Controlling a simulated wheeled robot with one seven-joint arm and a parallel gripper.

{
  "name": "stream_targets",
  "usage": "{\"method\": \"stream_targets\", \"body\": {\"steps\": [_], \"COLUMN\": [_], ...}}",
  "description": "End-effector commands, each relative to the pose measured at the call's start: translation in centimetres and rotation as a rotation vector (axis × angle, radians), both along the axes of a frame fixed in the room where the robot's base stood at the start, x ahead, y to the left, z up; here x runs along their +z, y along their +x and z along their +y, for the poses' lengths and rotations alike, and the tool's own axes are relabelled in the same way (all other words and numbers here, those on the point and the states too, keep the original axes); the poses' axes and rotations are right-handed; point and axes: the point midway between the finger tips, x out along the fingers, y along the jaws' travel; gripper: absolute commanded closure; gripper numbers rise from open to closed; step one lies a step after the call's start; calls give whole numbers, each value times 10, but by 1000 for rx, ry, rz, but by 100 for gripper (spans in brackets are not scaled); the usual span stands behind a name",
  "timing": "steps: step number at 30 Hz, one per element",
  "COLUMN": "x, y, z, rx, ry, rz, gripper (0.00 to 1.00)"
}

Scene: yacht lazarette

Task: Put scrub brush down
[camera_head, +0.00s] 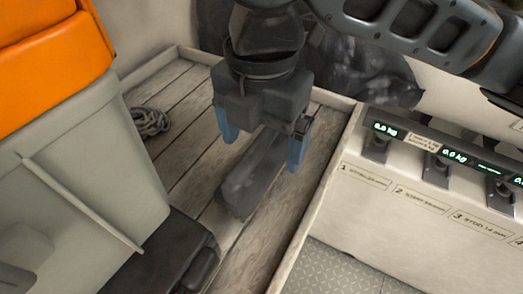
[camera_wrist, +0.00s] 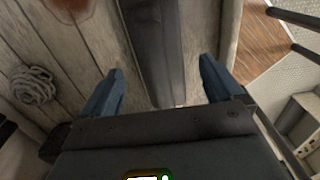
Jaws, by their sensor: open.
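A long dark grey block, which I take to be the scrub brush (camera_head: 243,181), lies on the pale plank floor of a shallow bay. Its bristles cannot be made out. My gripper (camera_head: 262,142) is above its far end, with the blue fingers open on either side and a gap showing. The brush also shows in the wrist view (camera_wrist: 154,45), running up from between the fingers (camera_wrist: 160,82). The gripper body hides its far end in the head view.
A coiled grey rope (camera_head: 150,122) lies on the planks to the left. A grey bin with an orange top (camera_head: 50,45) and a black case (camera_head: 165,255) stand at left. A labelled panel with scale displays (camera_head: 440,155) bounds the bay at right. A brown object (camera_wrist: 72,5) shows at the wrist view's top edge.

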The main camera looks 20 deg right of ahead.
Motion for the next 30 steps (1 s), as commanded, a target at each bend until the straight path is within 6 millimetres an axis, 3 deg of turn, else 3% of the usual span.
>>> {"method": "stream_targets", "body": {"steps": [6,12,30], "x": [45,69,75], "y": [0,0,0], "z": [0,0,0], "rx": [1,1,0], "ry": [0,0,0], "rz": [-3,0,0], "gripper": [6,6,6]}}
